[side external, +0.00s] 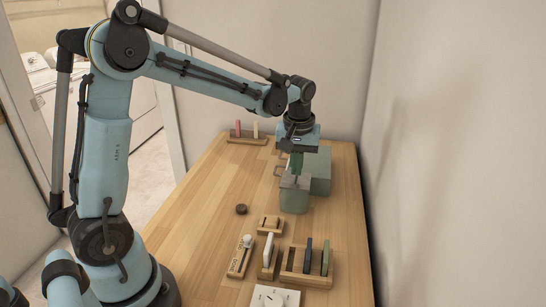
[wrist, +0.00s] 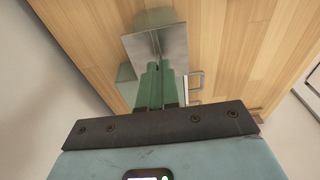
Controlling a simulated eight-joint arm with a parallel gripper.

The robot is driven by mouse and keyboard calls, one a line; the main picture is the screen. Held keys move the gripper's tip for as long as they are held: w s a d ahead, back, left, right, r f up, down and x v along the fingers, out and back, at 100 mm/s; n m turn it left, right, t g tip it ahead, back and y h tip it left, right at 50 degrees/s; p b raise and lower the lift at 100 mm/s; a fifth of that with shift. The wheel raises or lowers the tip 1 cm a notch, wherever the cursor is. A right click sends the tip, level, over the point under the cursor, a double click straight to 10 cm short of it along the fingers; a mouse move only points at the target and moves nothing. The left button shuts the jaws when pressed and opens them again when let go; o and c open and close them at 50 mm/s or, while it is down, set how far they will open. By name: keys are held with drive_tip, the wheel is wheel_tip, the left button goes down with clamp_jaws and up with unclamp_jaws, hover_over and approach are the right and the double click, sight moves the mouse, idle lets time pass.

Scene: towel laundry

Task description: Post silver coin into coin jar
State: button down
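The likely coin jar is a green box with a grey metal top (side external: 294,184) on the wooden table. In the wrist view its metal lid (wrist: 150,45) has a narrow dark slot near its middle. My gripper (side external: 296,170) points straight down just above this lid. In the wrist view its two green fingers (wrist: 157,72) are close together, with their tips by the slot. I cannot see the silver coin; anything thin between the fingers is hidden. I cannot tell whether the tips touch the lid.
A larger green box (side external: 320,171) with handles stands right behind. A dark round disc (side external: 241,209) lies to the left. Wooden holders with upright pieces (side external: 306,263), a switch block (side external: 241,258) and a white dial box (side external: 274,297) are in front. A rack (side external: 247,139) stands at the back.

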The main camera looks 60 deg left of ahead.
drive_tip(key=shift+f, duration=0.75)
idle(0.5)
drive_tip(key=c, duration=0.8)
unclamp_jaws()
drive_tip(key=shift+r, duration=0.15)
drive_tip(key=shift+r, duration=3.4)
